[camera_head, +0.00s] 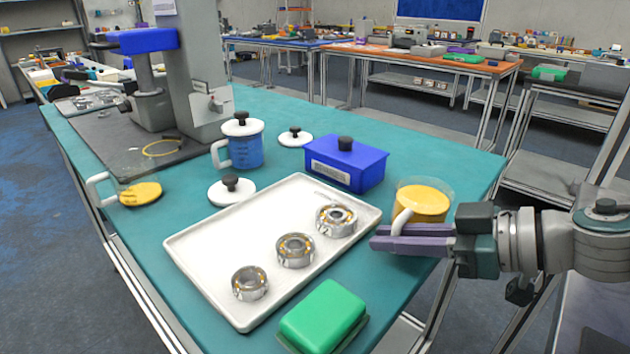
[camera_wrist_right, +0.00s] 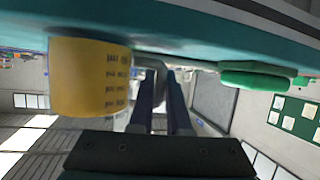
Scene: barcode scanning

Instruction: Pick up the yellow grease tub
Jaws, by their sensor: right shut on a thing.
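The yellow grease tub (camera_head: 425,201) is a clear-walled tub of yellow grease with a white handle, near the right edge of the teal table. It looks upright; I see no clear gap under it. My right gripper (camera_head: 378,238) comes in from the right, its purple fingers in front of the tub and shut on the handle. In the right wrist view, which is upside down, the tub (camera_wrist_right: 92,78) with dark markings is left of the fingers (camera_wrist_right: 162,85), and the handle is between them. My left gripper is not in view.
A white tray (camera_head: 212,244) with three bearings lies left of the gripper. A blue box (camera_head: 345,166) stands behind it, and a green box (camera_head: 323,318) is in front. A blue jug (camera_head: 240,146), another yellow-filled jug (camera_head: 141,194) and loose white lids stand farther left.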

